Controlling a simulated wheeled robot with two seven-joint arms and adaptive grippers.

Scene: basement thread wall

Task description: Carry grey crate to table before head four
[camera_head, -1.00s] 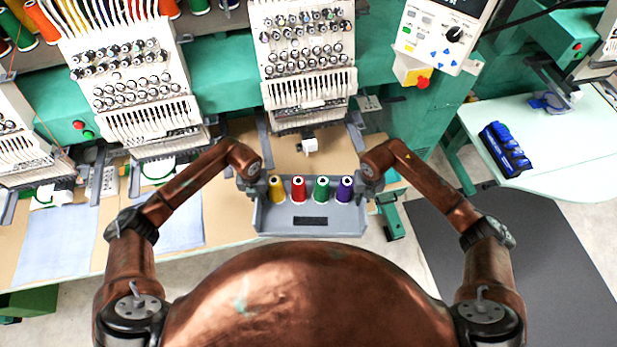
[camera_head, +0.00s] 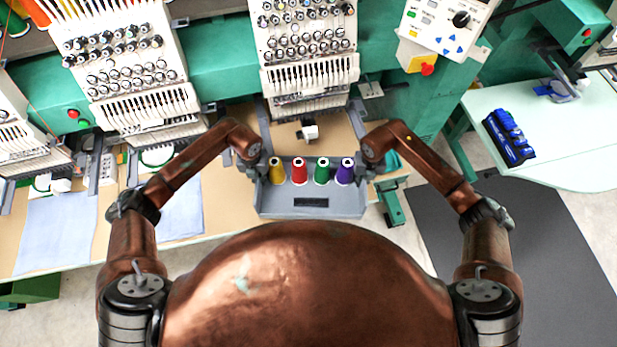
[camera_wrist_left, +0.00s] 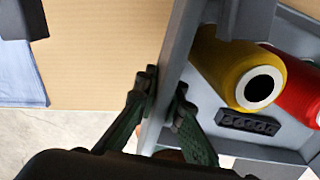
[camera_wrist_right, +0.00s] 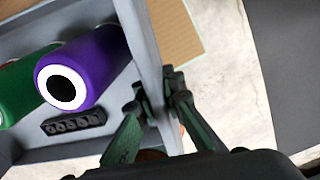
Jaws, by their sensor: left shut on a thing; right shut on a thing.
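The grey crate (camera_head: 275,205) is in the middle of the head view, with a yellow spool (camera_head: 277,172), a red spool (camera_head: 299,172), a green spool (camera_head: 321,172) and a purple spool (camera_head: 345,172) standing in a row. My left gripper (camera_wrist_left: 165,90) is shut on the crate's left wall, beside the yellow spool. My right gripper (camera_wrist_right: 160,92) is shut on its right wall, beside the purple spool. The crate looks level. It overlaps the front edge of the tan table (camera_head: 345,128) in the picture. I cannot tell its height above the table or which head is number four.
An embroidery head (camera_head: 305,50) stands behind the crate, another (camera_head: 130,75) to its left. A white sewing arm (camera_head: 308,131) juts out just beyond the crate. Blue cloth (camera_head: 55,230) lies on the table at left. A pale table (camera_head: 570,150) with a blue object (camera_head: 508,138) is at right.

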